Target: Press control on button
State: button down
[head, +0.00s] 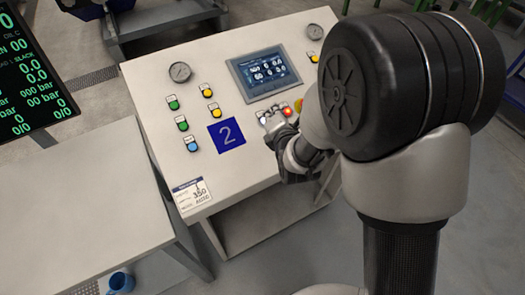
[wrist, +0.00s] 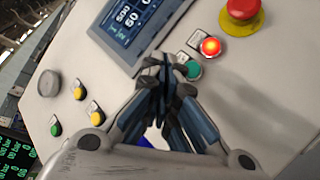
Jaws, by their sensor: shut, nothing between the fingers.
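The sloped control panel (head: 235,165) carries several labelled buttons; the small labels are too blurred to read, so I cannot tell which is control on. My gripper (head: 275,124) is over the panel below the screen, fingers together and empty. In the wrist view my gripper (wrist: 167,66) has its fingertips just left of a green button (wrist: 194,69), seemingly very close to the panel; contact cannot be told. A red lit button (wrist: 210,46) is beyond the green one; it also shows in the head view (head: 287,111). The fingers hide part of the panel.
A red emergency stop on yellow (wrist: 242,12) stands up near the lit button. The screen (head: 264,73), a gauge (head: 180,72), green buttons (head: 173,102), yellow buttons (head: 214,109) and a blue button (head: 192,144) are around. A bare table (head: 85,200) stands left.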

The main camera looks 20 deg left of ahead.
jog(key=shift+s+d+r+p, duration=0.2)
jog(key=shift+d+r+p, duration=0.05)
jog(key=shift+r, duration=0.45)
jog(key=shift+s+d+r+p, duration=0.25)
jog(key=shift+d+r+p, duration=0.05)
jog(key=shift+r, duration=0.4)
jog(key=shift+s+d+r+p, duration=0.2)
jog(key=shift+d+r+p, duration=0.05)
jog(key=shift+r, duration=0.45)
jog(key=s+d+r+m+g+h, duration=0.1)
jog(key=s+d+r+m+h, duration=0.1)
jog(key=d+r+m, duration=0.4)
jog(key=s+d+r+m+g+h, duration=0.1)
jog(key=s+d+r+m+h, duration=0.15)
jog(key=d+m, duration=0.7)
jog(key=s+d+r+m+g+h, duration=0.1)
jog(key=s+d+m+g, duration=0.1)
jog(key=s+d+m, duration=0.5)
jog(key=s+d+r+m+g+h, duration=0.1)
jog(key=s+d+m+g, duration=0.2)
jog(key=s+d+m, duration=0.4)
jog(key=s+m, duration=0.1)
jog(key=s, duration=0.7)
jog(key=shift+r+h, duration=0.3)
jog(key=shift+h, duration=0.05)
